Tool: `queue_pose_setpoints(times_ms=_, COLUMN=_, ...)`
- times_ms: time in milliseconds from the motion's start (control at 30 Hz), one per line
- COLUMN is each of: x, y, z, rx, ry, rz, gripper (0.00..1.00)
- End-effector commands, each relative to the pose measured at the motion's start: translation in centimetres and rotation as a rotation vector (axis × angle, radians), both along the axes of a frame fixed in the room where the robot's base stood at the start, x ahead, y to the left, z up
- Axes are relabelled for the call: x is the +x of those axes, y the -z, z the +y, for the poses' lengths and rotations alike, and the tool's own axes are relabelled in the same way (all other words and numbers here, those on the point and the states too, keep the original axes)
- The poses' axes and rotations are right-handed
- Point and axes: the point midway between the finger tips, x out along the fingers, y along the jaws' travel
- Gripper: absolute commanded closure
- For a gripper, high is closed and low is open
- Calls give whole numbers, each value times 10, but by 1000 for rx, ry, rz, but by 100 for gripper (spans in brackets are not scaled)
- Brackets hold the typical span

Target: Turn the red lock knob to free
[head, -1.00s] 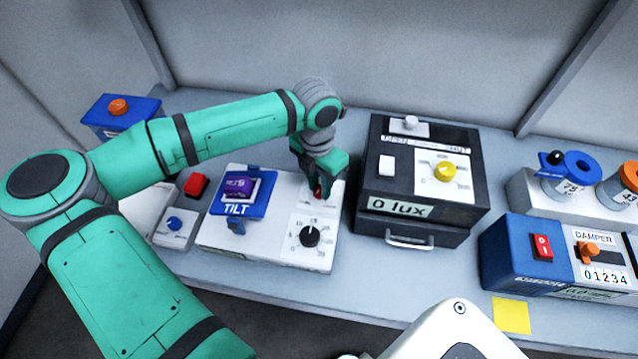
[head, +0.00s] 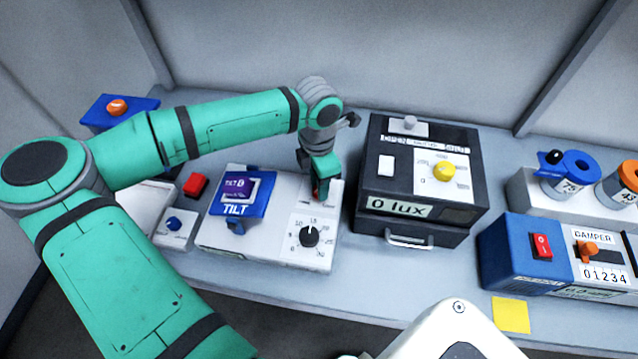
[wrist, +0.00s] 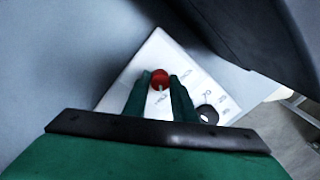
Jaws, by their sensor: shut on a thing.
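The red lock knob (wrist: 159,79) sits on the white tilt unit (head: 268,245), and in the wrist view it lies between the tips of my gripper (wrist: 160,84). My gripper (head: 321,188) is shut on the knob and points down at the unit's back right. In the head view the fingers cover most of the knob. Small print lies beside the knob in the wrist view, too blurred to read in full. A black dial (head: 310,236) with a number scale is in front of the knob. The blue TILT display (head: 240,192) stands left on the unit.
A dark box reading 0 lux (head: 413,180) stands close to the right of my gripper. A red button (head: 196,185) and a small box with a blue knob (head: 174,223) are on the left. A blue damper unit (head: 516,250) is at the right. Bench surface is clear in front.

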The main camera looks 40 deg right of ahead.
Motion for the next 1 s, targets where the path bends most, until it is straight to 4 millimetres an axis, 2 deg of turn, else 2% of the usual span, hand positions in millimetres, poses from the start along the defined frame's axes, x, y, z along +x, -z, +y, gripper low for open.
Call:
queue_pose_setpoints(times_ms=233, x=2, y=0, z=1, rx=2, ry=-3, rz=-4, gripper=98)
queue_pose_setpoints(times_ms=267, x=2, y=0, z=1, rx=2, ry=-3, rz=-4, gripper=71)
queue_pose_setpoints(times_ms=300, x=2, y=0, z=1, rx=2, ry=-3, rz=-4, gripper=62)
queue_pose_setpoints(times_ms=333, x=2, y=0, z=1, rx=2, ry=-3, rz=-4, gripper=57)
queue_pose_setpoints(times_ms=600, x=1, y=0, z=0, rx=1, ry=-2, rz=-1, gripper=57)
queue_pose_setpoints(times_ms=733, x=2, y=-7, z=0, rx=0, ry=-2, rz=-4, gripper=57)
queue_pose_setpoints(times_ms=867, x=3, y=-25, z=0, rx=0, ry=-2, rz=-5, gripper=57)
queue_pose_setpoints(times_ms=1000, x=4, y=-52, z=0, rx=1, ry=-3, rz=-5, gripper=57)
